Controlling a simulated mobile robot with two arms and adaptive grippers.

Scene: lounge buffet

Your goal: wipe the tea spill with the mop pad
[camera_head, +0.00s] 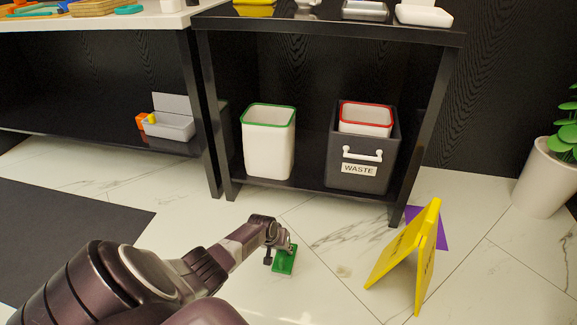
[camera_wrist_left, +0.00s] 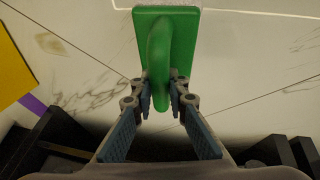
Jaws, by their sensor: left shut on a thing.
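The mop pad (camera_head: 285,264) is a green block with a raised handle. My left gripper (camera_head: 279,246) is shut on that handle. In the left wrist view the green pad (camera_wrist_left: 180,45) extends beyond the fingers (camera_wrist_left: 161,98). The pad is at or just above the floor; I cannot tell if it touches. The tea spill (camera_head: 344,271) is a faint brownish patch on the white marble floor, a little right of the pad and apart from it. The spill also shows in the left wrist view (camera_wrist_left: 50,43), left of the pad. My right gripper is not in view.
A yellow folding floor sign (camera_head: 402,250) stands right of the spill, with a purple sheet (camera_head: 440,232) behind it. A black shelf unit (camera_head: 310,188) holds a green-rimmed bin (camera_head: 268,148) and a WASTE box (camera_head: 358,181). A potted plant (camera_head: 546,180) stands far right. Floor between pad and spill is clear.

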